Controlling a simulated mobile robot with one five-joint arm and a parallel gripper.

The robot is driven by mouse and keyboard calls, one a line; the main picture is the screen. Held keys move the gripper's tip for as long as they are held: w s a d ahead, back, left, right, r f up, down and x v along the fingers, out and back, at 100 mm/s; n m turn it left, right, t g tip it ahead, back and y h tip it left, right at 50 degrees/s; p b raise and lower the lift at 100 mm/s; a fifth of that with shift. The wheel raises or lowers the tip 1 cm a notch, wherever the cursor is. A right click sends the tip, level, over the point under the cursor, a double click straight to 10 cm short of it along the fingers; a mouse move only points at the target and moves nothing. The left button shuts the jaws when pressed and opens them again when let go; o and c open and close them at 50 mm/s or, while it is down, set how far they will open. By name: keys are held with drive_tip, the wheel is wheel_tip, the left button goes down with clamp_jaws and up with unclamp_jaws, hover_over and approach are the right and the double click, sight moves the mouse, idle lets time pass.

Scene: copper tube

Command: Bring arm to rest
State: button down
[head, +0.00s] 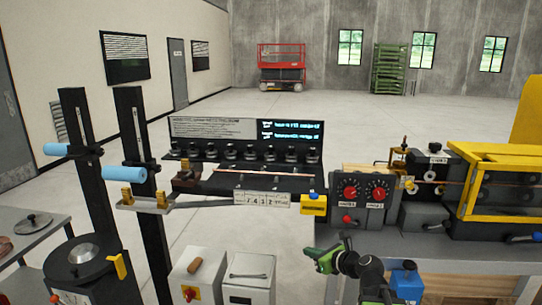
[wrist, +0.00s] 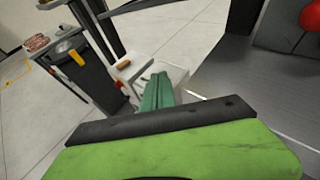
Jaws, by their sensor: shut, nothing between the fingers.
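My gripper (head: 318,256) shows in the lower middle of the head view, green with black arm links behind it. It points left, toward the two white boxes. In the wrist view the green fingers (wrist: 157,92) lie together, shut and empty, in front of a white box. The arm is bent over the front edge of the bench at the right. A thin copper tube (head: 265,171) lies along the rack in the middle of the head view, apart from my gripper.
A white box with a red switch (head: 195,275) and another with a handle (head: 248,277) stand left of my gripper. A control box with red knobs (head: 363,195) and a yellow-framed machine (head: 500,190) stand on the bench. Black posts (head: 138,150) rise at the left.

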drive_tip(key=s+a+f+n+g+h, duration=0.2)
drive_tip(key=s+a+f+n+g, duration=0.5)
drive_tip(key=n, duration=0.6)
drive_tip(key=s+d+f+n+g+h, duration=0.4)
drive_tip(key=s+d+n, duration=0.6)
drive_tip(key=n, duration=0.5)
wheel_tip(320, 180, down, 2)
drive_tip(key=shift+s+f+n+h+p, duration=0.1)
drive_tip(key=shift+s+n+h+p, duration=0.35)
drive_tip(key=shift+h, duration=0.35)
